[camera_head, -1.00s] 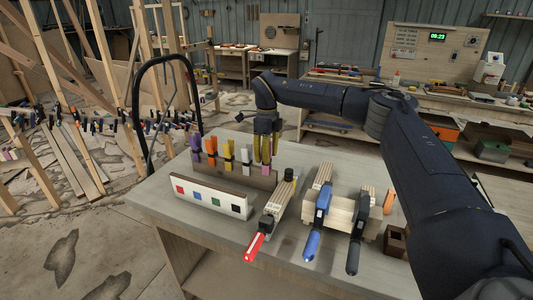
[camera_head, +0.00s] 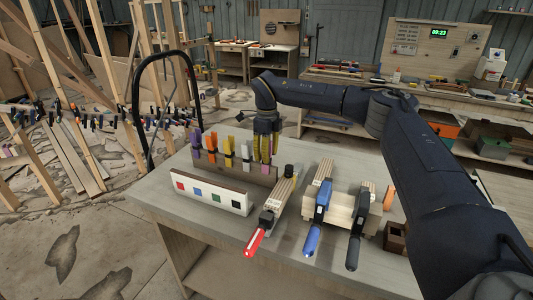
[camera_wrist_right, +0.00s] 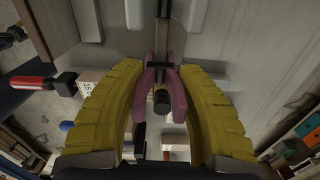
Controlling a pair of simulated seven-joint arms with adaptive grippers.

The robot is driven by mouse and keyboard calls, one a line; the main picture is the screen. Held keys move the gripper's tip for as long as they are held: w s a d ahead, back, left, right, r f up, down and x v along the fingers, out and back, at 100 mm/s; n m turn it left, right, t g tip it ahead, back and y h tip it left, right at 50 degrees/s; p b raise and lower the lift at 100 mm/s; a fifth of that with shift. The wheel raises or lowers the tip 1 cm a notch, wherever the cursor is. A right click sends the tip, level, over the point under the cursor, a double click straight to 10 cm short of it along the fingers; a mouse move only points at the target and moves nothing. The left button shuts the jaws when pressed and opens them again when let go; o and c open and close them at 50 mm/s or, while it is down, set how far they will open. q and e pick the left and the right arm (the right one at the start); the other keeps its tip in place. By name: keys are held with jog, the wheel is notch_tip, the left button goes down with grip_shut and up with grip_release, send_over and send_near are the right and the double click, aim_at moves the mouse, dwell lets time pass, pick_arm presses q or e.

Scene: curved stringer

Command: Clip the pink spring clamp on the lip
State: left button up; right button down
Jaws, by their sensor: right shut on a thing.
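The pink spring clamp (camera_wrist_right: 151,85) is between the yellow fingers of my right gripper (camera_wrist_right: 160,100) in the wrist view, with its two pink arms against or very near them. In the head view my right gripper (camera_head: 266,147) points down at the right end of a row of clamps, and the pink clamp (camera_head: 266,168) shows just below it. The gripper is shut on the clamp. The clamp is still at the upright board (camera_head: 232,166) that carries the row. I cannot tell which edge is the lip. My left gripper is not in view.
Purple (camera_head: 196,138), orange, yellow and white (camera_head: 246,152) clamps stand left of my gripper. A white panel with coloured squares (camera_head: 212,192) is in front. Bar clamps with red (camera_head: 254,241), blue (camera_head: 312,238) and black handles and wood blocks lie right. The table's front left is bare.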

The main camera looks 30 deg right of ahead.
jog(key=shift+f, duration=0.5)
dwell(0.3)
jog(key=c, duration=0.8)
grip_release()
notch_tip(320, 180, up, 12)
dwell(0.4)
